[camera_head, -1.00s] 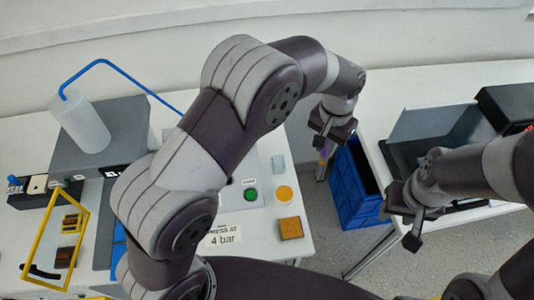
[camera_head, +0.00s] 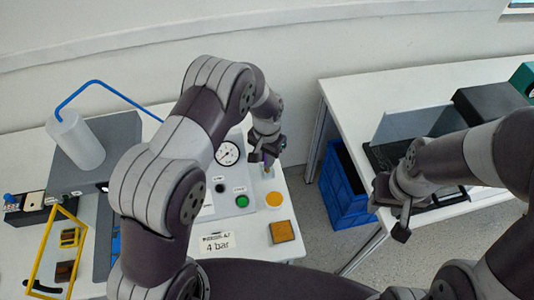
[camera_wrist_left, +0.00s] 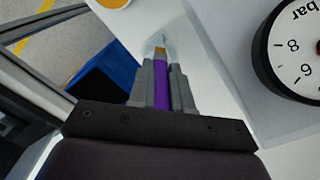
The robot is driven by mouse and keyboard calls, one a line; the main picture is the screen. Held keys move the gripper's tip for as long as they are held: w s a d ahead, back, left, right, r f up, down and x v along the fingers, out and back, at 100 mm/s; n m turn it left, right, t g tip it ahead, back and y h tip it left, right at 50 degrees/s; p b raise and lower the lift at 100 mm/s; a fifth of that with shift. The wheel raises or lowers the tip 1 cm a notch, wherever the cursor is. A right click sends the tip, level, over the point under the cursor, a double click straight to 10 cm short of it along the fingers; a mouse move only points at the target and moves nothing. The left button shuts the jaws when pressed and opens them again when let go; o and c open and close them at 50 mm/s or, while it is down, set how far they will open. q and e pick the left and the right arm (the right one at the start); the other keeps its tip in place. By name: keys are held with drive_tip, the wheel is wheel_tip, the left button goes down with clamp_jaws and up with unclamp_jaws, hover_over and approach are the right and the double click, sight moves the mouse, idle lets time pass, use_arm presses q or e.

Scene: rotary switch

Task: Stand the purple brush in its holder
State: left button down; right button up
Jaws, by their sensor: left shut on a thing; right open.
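My left gripper (camera_head: 268,158) is shut on the purple brush (camera_wrist_left: 161,88). The brush lies between the two fingers in the left wrist view, its orange-brown end pointing away from the wrist. A small clear holder (camera_wrist_left: 156,40) shows just past that end in the left wrist view. The two overlap there, and I cannot tell whether the brush end is inside the holder or above it. In the head view the gripper is over the right part of the left table and mostly hides brush and holder. My right gripper (camera_head: 391,208) is open and empty at the right table's front.
An orange-brown block (camera_head: 282,232) sits near the table edge. A blue crate (camera_head: 345,190) stands on the floor between the tables.

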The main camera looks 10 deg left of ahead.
use_arm(q)
drive_tip(key=shift+w+f, duration=0.1)
drive_tip(key=shift+f, duration=0.2)
drive_tip(key=shift+f+b, duration=0.35)
drive_tip(key=shift+b, duration=0.1)
drive_tip(key=c, duration=1.1)
unclamp_jaws()
drive_tip(key=shift+o, duration=0.2)
drive_tip(key=shift+r, duration=0.1)
